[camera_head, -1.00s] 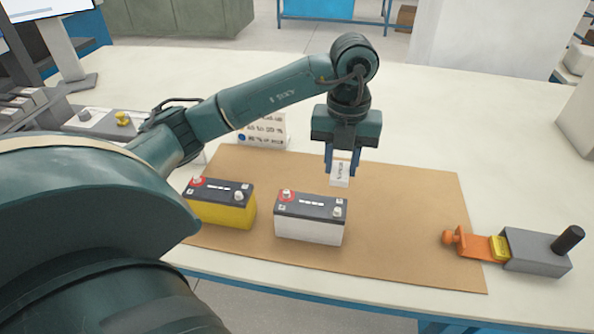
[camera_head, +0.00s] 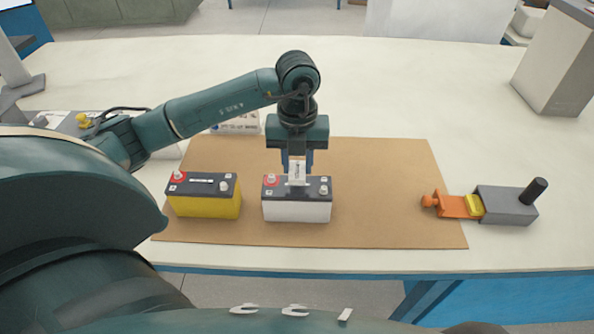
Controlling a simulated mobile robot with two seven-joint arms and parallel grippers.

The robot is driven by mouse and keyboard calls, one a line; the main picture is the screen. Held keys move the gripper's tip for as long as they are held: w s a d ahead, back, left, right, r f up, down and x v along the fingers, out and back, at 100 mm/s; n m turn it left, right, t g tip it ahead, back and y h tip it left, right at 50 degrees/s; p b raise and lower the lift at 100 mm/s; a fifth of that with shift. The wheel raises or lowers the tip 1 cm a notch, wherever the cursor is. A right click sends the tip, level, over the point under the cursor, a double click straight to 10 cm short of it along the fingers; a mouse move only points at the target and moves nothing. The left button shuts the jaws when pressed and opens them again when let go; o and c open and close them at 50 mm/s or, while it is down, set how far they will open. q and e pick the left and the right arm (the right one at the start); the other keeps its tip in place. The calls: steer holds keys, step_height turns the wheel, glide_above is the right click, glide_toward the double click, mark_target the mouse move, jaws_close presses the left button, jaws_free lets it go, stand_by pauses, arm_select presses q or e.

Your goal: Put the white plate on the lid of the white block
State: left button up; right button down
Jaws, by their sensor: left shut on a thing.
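The white block (camera_head: 297,211) is a battery with a white body and a dark lid (camera_head: 315,187), standing on a brown mat. A red-ringed terminal is at the lid's left and a pale terminal at its right. My left gripper (camera_head: 298,165) is above the middle of this lid, pointing down, shut on the small white plate (camera_head: 298,174). The plate is upright between the fingers, its lower end at or just over the lid; I cannot tell if they touch. My right gripper is not in view.
A yellow battery (camera_head: 205,205) with a dark lid stands to the left on the mat (camera_head: 385,200). A grey device (camera_head: 508,205) with an orange lever is at the mat's right edge. A white sign (camera_head: 238,123) stands behind my arm. The mat's right part is clear.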

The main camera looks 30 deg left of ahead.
mark_target(297, 168)
arm_select(q)
step_height(297, 168, down, 3)
steer(key=shift+r, duration=0.2)
steer(key=shift+f, duration=0.3)
steer(key=shift+f, duration=0.25)
steer(key=o, duration=1)
steer(key=shift+r, duration=0.1)
steer(key=shift+c, duration=0.2)
